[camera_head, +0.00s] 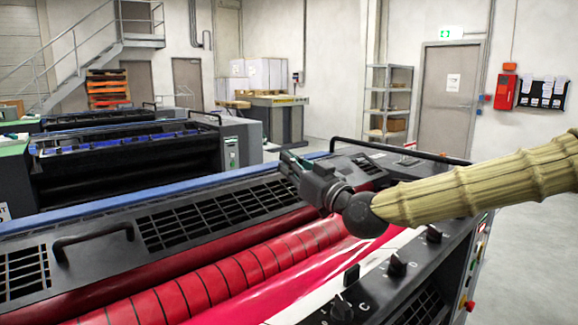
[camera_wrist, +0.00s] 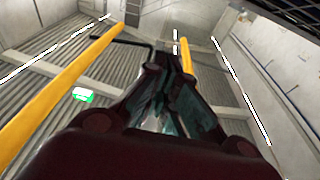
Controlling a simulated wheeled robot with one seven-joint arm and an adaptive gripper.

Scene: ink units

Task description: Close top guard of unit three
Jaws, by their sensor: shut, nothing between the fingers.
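The nearest ink unit fills the front of the head view, with its dark grilled top guard (camera_head: 120,222) along the far side. The guard carries a black handle (camera_head: 93,238) at the left and a long black bar (camera_head: 400,149) at the right. Magenta rollers (camera_head: 215,285) lie exposed in front of the guard. I cannot read a unit number. My gripper (camera_head: 290,163) is shut and empty, over the guard's right part, pointing left; I cannot tell whether it touches. In the wrist view my fingers (camera_wrist: 168,72) point up towards the ceiling, and a thin black bent bar (camera_wrist: 132,40) shows beside them.
Knobs (camera_head: 397,266) line the control panel at the near right, below my arm. A second unit with blue rollers (camera_head: 120,142) stands behind at the left. Grey floor (camera_head: 525,245) is clear at the right. Yellow beams (camera_wrist: 65,95) and a green sign (camera_wrist: 82,95) show in the wrist view.

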